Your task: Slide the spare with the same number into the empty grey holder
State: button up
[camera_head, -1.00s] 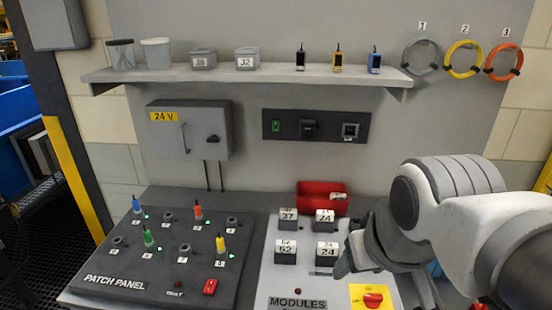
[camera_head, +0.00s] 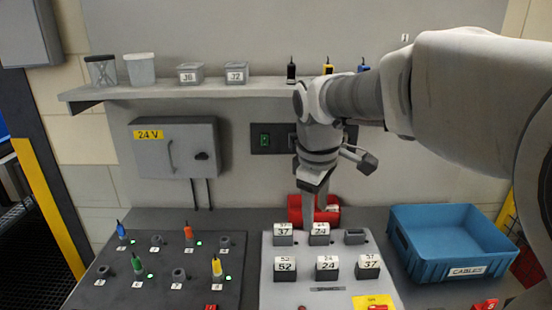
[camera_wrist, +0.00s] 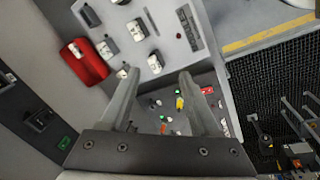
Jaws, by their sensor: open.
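On the module panel (camera_head: 335,292), the back row has a module 37 (camera_head: 283,235), a module 24 (camera_head: 320,234) and an empty grey holder (camera_head: 355,237) at the right. The front row shows modules reading 52 (camera_head: 285,270), 24 (camera_head: 327,268) and 37 (camera_head: 368,267). A red bin (camera_head: 296,208) stands behind the panel; something white-labelled (camera_wrist: 74,48) is in it, its number unreadable. My gripper (camera_head: 313,214) points down in front of the bin, near the back 24 module. In the wrist view its fingers (camera_wrist: 160,78) are apart with nothing between them.
A blue crate marked CABLES (camera_head: 450,250) stands right of the panel. The patch panel (camera_head: 165,270) with coloured plugs is at the left. A shelf (camera_head: 225,90) with pots and small devices runs above, and a 24 V box (camera_head: 175,150) hangs below it.

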aim_at(285, 260)
jog(key=w+a+f+n+g, duration=0.2)
jog(key=w+a+f+n, duration=0.3)
jog(key=w+f+n, duration=0.45)
jog(key=f+m, duration=0.1)
jog(key=f, duration=0.4)
jog(key=w+f+m, duration=0.1)
jog(key=f, duration=0.4)
jog(key=f+m, duration=0.1)
jog(key=f, duration=0.5)
jog(key=shift+w+y, duration=0.15)
jog(key=shift+y, duration=0.25)
grip_shut()
jog(key=shift+r, duration=0.15)
jog(key=shift+r+p, duration=1.5)
jog(key=shift+r, duration=0.75)
jog(key=shift+r, duration=0.25)
